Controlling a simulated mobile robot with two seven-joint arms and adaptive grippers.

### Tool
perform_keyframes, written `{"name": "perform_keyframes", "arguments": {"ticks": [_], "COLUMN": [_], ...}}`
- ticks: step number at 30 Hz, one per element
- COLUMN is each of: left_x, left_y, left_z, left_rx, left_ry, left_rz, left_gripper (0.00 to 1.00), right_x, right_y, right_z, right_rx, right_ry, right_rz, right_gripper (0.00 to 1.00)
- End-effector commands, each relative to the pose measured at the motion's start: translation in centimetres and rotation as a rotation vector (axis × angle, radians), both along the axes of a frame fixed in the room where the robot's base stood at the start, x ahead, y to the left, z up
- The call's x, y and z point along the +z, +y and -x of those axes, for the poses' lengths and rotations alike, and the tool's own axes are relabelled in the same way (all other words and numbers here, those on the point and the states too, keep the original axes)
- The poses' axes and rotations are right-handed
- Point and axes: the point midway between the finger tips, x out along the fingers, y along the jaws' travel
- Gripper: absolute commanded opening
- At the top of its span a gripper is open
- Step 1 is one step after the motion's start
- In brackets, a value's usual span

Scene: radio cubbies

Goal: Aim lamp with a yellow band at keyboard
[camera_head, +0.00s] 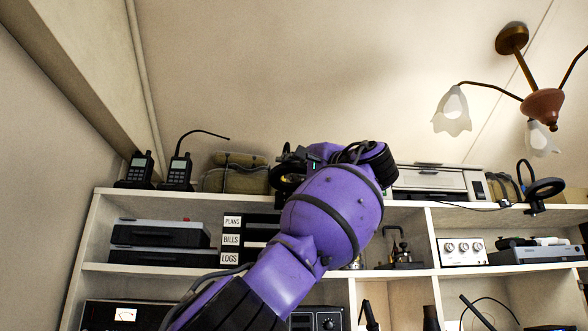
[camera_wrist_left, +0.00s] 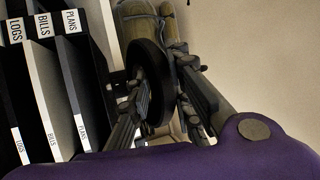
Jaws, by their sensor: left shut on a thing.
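My left arm reaches up to the top of the shelf unit, and my left gripper (camera_head: 298,163) is there, partly hidden by my own wrist and forearm. In the left wrist view the fingers of my left gripper (camera_wrist_left: 172,100) are closed on a dark round lamp head (camera_wrist_left: 150,78). The head view shows part of this lamp head (camera_head: 287,181) just left of my wrist. I cannot make out a yellow band for sure. A second black lamp (camera_head: 545,188) with a round head stands at the right on the shelf top. No keyboard shows. My right gripper is out of view.
Rolled olive bags (camera_head: 235,178) lie left of my gripper; two handheld radios (camera_head: 178,170) stand further left. A pale printer-like box (camera_head: 440,179) is to the right. Labelled trays (camera_head: 232,240) sit below. A chandelier (camera_head: 540,105) hangs at upper right.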

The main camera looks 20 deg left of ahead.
Motion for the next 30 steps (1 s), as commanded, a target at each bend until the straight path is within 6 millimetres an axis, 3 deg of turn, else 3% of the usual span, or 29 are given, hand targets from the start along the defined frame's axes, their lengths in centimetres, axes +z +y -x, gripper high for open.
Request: {"name": "perform_keyframes", "arguments": {"ticks": [12,13,17,30], "left_x": [-0.41,-0.41,-0.36,-0.42], "left_y": [-0.05,-0.05,-0.03,-0.86], "left_z": [-0.31,-0.31,-0.29,0.39], "left_rx": [0.004,0.004,0.004,0.003], "left_ry": [0.006,0.006,0.005,0.001], "left_rz": [0.004,0.004,0.003,-0.001], "left_gripper": [0.0,0.21,0.38,0.38], "right_x": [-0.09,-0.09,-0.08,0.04], "right_y": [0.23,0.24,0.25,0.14], "right_z": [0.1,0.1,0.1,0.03], "right_rx": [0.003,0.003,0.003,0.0], "right_ry": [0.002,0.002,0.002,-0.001], "right_rz": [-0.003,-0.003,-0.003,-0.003], "right_gripper": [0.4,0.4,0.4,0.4]}}
